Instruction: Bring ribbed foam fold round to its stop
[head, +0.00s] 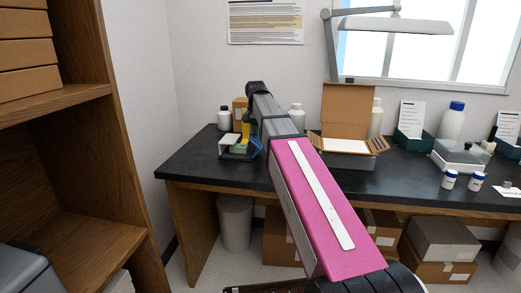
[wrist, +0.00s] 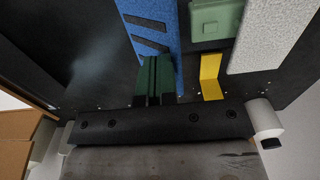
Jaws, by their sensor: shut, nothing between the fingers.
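A blue panel with dark slots (wrist: 148,28) runs down from the top edge of the wrist view. It looks most like the ribbed foam fold, but I cannot be sure. It also shows at the right of a small dark fixture in the head view (head: 257,146).
The fixture stands near the left end of the black bench (head: 390,182). An open cardboard box (head: 349,108) stands right of it, and white bottles (head: 224,119) stand behind. A wooden shelf unit (head: 60,100) is at far left. My pink arm link covers the bench middle.

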